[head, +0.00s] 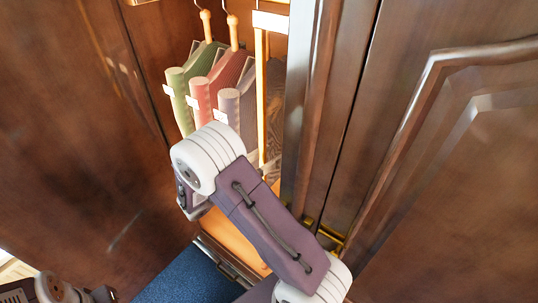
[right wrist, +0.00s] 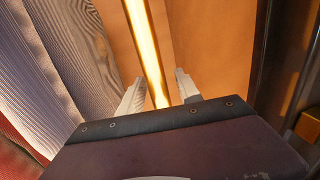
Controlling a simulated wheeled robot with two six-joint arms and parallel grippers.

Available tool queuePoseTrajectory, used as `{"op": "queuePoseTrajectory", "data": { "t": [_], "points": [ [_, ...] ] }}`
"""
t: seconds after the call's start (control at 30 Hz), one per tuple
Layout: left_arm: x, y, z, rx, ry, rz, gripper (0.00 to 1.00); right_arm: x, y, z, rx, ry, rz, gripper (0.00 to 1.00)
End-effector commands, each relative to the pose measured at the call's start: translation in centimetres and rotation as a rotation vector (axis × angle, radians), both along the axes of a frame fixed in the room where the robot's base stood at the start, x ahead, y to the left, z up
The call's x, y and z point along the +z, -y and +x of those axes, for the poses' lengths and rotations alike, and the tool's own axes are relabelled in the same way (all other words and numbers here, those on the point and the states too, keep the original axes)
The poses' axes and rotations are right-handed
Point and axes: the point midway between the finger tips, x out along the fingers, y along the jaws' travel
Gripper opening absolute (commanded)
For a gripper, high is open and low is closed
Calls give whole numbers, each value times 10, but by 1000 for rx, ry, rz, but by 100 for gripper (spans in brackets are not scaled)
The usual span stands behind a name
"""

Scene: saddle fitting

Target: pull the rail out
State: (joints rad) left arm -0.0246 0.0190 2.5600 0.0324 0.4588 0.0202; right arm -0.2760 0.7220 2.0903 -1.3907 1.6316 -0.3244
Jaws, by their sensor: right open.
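A bright golden upright bar (head: 260,95), which looks like the pull of the rail, hangs below a white plate (head: 270,21) inside the open wardrobe. In the right wrist view the bar (right wrist: 147,45) runs down between the two fingers of my right gripper (right wrist: 159,92). The fingers are open, one on each side of the bar, with a gap visible beside it. I cannot tell how deep the bar sits between them. In the head view my right arm hides most of that gripper and the bar's lower end. My left gripper is not in view.
Green (head: 198,66), red (head: 228,75) and grey (head: 240,105) garments hang left of the bar. A grey one is close beside the left finger. Wooden doors stand left (head: 75,130) and right (head: 450,150). A dark upright frame (right wrist: 263,60) is right of the gripper.

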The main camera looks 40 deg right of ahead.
Motion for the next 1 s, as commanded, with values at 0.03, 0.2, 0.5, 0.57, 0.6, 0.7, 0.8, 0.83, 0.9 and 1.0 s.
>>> {"op": "queuePoseTrajectory", "data": {
  "t": [0.03, 0.2, 0.5, 0.57, 0.6, 0.7, 0.8, 0.83, 0.9, 1.0],
  "points": [
    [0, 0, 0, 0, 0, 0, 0, 0, 0, 0, 0, 0, 0, 39],
    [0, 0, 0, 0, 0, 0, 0, 0, 0, 0, -1, 0, 0, 0],
    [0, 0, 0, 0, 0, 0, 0, 0, 0, 0, -1, 0, 0, 0],
    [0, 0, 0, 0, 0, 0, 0, 0, 0, 0, -1, 0, 0, 0],
    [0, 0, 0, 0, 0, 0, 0, 0, 0, 0, -1, 0, 0, 0],
    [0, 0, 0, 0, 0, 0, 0, 0, 0, 0, -1, 0, 0, 0],
    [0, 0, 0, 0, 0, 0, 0, 0, 0, 0, -1, 0, -1, 0],
    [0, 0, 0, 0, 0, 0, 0, 0, 0, 0, -1, 0, -1, 0],
    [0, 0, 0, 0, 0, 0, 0, 0, 0, 0, -1, 0, -1, 0],
    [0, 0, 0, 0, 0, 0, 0, 0, 0, 0, -1, 0, -1, 0]
  ]
}}
